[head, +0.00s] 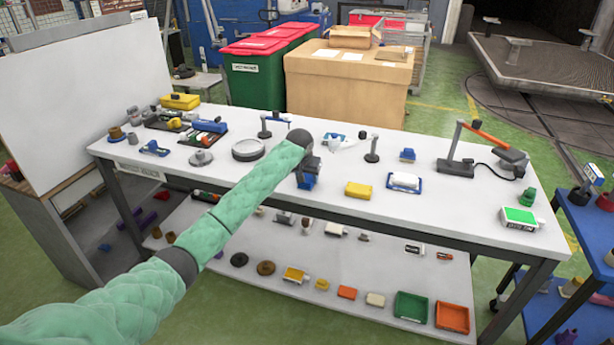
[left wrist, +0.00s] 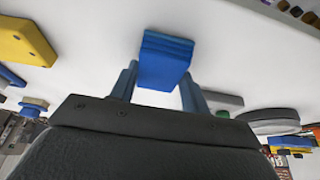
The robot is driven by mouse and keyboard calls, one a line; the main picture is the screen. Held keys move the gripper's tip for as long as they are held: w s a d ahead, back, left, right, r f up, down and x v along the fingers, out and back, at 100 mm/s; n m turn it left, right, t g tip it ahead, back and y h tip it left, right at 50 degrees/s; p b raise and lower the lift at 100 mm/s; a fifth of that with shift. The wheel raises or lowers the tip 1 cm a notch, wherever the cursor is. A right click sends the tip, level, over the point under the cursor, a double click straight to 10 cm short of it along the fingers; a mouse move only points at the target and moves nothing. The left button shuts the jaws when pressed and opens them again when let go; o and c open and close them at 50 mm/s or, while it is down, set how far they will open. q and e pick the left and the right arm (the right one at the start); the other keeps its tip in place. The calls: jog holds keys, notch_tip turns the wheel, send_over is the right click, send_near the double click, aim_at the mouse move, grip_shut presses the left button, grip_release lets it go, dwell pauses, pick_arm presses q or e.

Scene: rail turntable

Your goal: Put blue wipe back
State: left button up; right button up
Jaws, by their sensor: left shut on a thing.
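My left gripper (head: 307,176) is over the middle of the white workbench (head: 330,207). It is shut on the blue wipe (left wrist: 165,58), a folded-looking blue block held between the two fingertips in the left wrist view. In the head view, the gripper and arm largely hide the wipe, with a bit of blue showing at the gripper's lower end. How far it is above the bench top is hard to tell. My right gripper is not in view.
A yellow block (head: 358,190) and a blue tray with a white pad (head: 404,182) lie to the right of the gripper. A round grey dish (head: 248,150) is to the left. A lamp-like stand (head: 456,165) is further right. Bare bench lies along the front.

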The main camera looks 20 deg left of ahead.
pick_arm(q)
jog(key=shift+f, duration=0.1)
jog(key=o, duration=0.9)
jog(key=shift+o, duration=0.2)
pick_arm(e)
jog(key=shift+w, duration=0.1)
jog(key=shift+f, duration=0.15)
